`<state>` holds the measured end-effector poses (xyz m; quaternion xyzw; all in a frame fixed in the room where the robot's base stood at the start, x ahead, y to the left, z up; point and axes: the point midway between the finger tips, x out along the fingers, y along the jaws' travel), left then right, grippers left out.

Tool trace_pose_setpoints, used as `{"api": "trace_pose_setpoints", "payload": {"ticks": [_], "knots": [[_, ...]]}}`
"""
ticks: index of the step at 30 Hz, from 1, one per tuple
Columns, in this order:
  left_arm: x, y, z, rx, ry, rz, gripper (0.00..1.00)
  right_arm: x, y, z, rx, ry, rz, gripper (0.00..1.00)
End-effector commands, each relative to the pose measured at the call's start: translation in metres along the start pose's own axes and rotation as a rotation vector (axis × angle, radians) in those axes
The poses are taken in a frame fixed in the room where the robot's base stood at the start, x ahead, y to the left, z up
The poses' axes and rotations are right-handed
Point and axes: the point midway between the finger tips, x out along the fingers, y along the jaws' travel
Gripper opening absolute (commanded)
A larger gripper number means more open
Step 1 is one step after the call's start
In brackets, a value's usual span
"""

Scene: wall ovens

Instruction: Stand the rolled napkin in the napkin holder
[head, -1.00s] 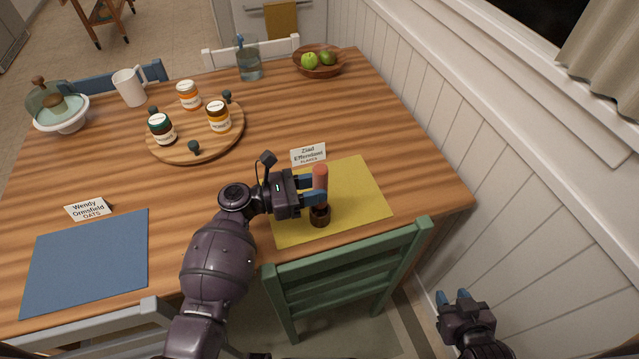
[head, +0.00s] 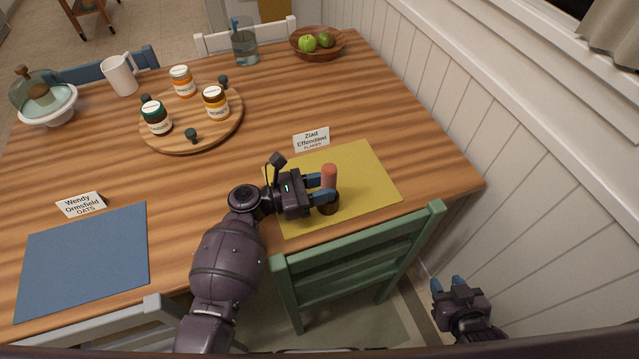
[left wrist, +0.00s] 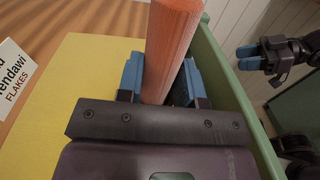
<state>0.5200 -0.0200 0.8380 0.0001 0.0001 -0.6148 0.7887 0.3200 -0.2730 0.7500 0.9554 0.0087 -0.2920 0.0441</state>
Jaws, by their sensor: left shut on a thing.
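The rolled napkin (head: 329,175) is a salmon-orange roll, upright in the head view. My left gripper (head: 328,189) is shut on it, one blue finger on each side. The napkin (left wrist: 170,45) also stands between the fingers in the left wrist view. The napkin holder (head: 329,208) is a small dark brown cup on the yellow placemat (head: 365,185), directly below the fingers. The napkin's lower end is hidden by the fingers and holder, so I cannot tell how deep it sits. My right gripper (head: 449,285) is open and empty, off the table at the lower right.
A green chair (head: 350,262) stands close against the table's near edge. A name card (head: 312,139) stands behind the placemat. A round wooden board (head: 190,135) with jars is farther left. A white panelled wall (head: 530,190) bounds the right side.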

Motion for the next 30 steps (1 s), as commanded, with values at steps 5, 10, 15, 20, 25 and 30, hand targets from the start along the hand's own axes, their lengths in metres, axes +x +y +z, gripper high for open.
{"api": "trace_pose_setpoints", "payload": {"ticks": [5,10,15,20,25,30], "knots": [[0.0,0.0,0.001,0.001,0.0,0.0,0.35,-0.002,0.002,0.002,-0.004,-0.005,0.002,0.39],[0.0,0.0,0.001,0.0,0.0,0.0,0.61,-0.003,0.003,0.005,-0.007,-0.009,0.002,0.39],[0.0,0.0,0.001,0.0,0.0,-0.001,0.63,-0.003,0.004,0.006,-0.008,-0.011,0.003,0.39],[-0.002,0.0,0.0,0.0,0.001,0.0,0.63,-0.003,0.004,0.006,-0.008,-0.011,0.003,0.39],[-0.02,0.0,0.0,0.001,0.002,0.001,0.63,-0.004,0.004,0.005,-0.007,-0.009,0.003,0.39],[-0.047,0.0,0.0,0.001,0.002,0.001,0.63,-0.004,0.003,0.004,-0.006,-0.008,0.003,0.39]]}}
